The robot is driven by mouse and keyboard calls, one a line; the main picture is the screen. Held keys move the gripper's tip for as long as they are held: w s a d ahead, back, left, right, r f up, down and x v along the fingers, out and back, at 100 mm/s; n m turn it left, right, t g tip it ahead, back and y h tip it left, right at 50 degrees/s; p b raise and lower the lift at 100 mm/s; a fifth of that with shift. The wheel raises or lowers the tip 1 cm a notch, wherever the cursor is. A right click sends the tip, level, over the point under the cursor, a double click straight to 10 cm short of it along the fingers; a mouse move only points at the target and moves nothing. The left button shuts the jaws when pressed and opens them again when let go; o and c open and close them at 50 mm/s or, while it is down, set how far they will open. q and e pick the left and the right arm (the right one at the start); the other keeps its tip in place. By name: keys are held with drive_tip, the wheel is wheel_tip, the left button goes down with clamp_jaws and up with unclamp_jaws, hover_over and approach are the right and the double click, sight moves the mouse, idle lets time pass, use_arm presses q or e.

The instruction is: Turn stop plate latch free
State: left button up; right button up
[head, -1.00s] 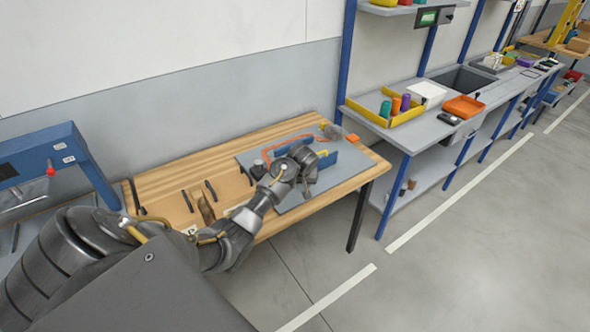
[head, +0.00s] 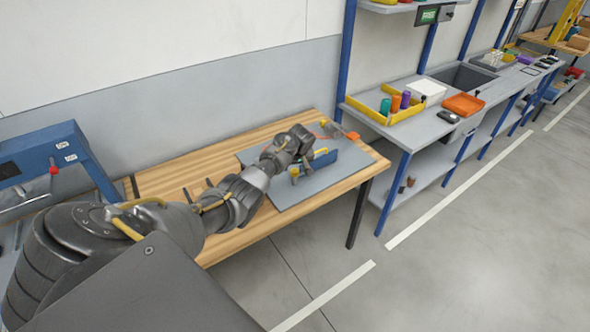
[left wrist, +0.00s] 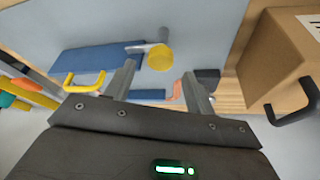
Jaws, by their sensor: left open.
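A blue plate (head: 322,164), which looks like the stop plate, stands on a grey board (head: 300,192) on the wooden table. It carries a yellow bent handle (head: 322,151). A yellow round knob (head: 294,172) is close to it. In the left wrist view the knob (left wrist: 160,57) sits on a short grey bar beside the blue plate (left wrist: 95,62); this may be the latch. My left gripper (left wrist: 160,84) is open and empty, its fingers pointing toward the knob, which shows between and beyond the tips. I see no contact. In the head view my arm hides part of the board. My right gripper is out of view.
A brown box (left wrist: 270,55) with a black handle is close at the right of the left wrist view. A shelf bench with a yellow tray (head: 372,113) stands to the right. The floor in front is clear.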

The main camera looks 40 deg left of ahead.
sight(295, 170)
use_arm(q)
drive_tip(key=shift+b+x, duration=0.4)
drive_tip(key=shift+x, duration=1.3)
drive_tip(key=c, duration=1)
drive_tip(key=shift+o, duration=0.2)
